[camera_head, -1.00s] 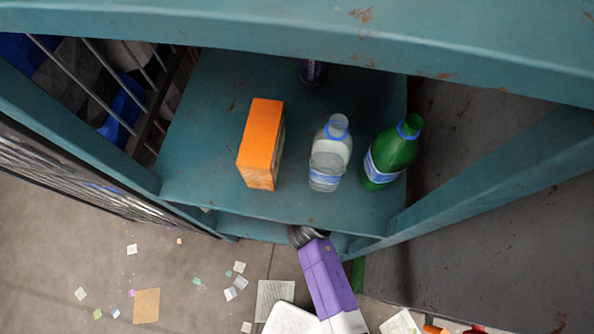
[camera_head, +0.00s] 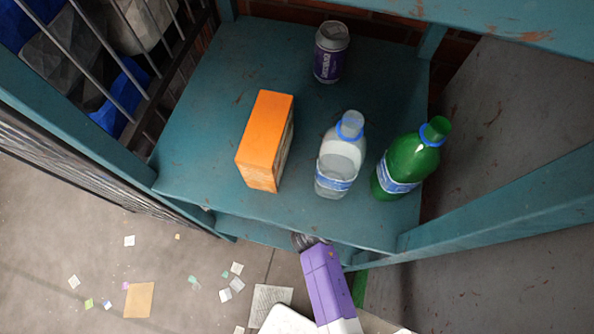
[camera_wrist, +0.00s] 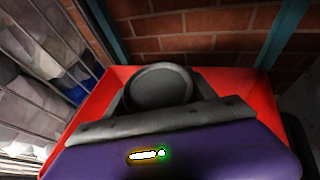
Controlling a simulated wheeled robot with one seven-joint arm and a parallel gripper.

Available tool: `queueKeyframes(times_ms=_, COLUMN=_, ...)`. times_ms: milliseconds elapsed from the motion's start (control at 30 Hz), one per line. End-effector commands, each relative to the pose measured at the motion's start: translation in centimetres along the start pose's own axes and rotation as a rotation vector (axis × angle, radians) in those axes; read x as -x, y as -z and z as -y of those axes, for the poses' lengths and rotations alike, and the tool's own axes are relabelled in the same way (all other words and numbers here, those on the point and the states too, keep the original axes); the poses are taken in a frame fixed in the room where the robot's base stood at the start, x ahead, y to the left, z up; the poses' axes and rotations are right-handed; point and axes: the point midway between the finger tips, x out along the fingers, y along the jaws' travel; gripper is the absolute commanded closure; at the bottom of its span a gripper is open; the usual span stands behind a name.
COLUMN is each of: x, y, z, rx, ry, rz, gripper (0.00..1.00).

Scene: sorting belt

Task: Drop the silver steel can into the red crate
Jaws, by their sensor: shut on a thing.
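In the wrist view, my gripper (camera_wrist: 158,98) is shut on a grey, round-ended can (camera_wrist: 158,86), which looks like the silver steel can. The red crate (camera_wrist: 253,95) shows around and beyond the can, its walls to the left, right and back. The can appears over the crate's opening; its height above the crate floor cannot be told. The crate's inside is mostly hidden by my gripper. In the head view, my gripper (camera_head: 310,242) is at the front edge of the teal shelving, below the upper shelf, mostly hidden, and the crate is not visible.
The upper teal shelf (camera_head: 210,130) holds an orange box (camera_head: 265,140), a clear bottle (camera_head: 340,155), a green bottle (camera_head: 411,160) and a purple-and-silver can (camera_head: 331,52). A barred cage (camera_head: 120,60) stands at left. Brick wall (camera_wrist: 190,35) is behind the crate. Paper scraps litter the floor.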

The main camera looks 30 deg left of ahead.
Motion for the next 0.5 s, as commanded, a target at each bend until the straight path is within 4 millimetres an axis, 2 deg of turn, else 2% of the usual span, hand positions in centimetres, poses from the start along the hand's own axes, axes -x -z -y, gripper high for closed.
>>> queueKeyframes(times_ms=100, x=-0.34, y=0.79, z=-0.01, rx=-0.001, ry=0.000, rz=0.001, gripper=0.75)
queueKeyframes(times_ms=367, x=-0.29, y=0.72, z=-0.01, rx=-0.001, ry=0.000, rz=0.000, gripper=0.75)
queueKeyframes(times_ms=400, x=-0.29, y=0.72, z=-0.01, rx=-0.001, ry=0.000, rz=0.000, gripper=0.34)
queueKeyframes(times_ms=500, x=-0.29, y=0.74, z=-0.02, rx=-0.001, ry=0.000, rz=0.000, gripper=0.14)
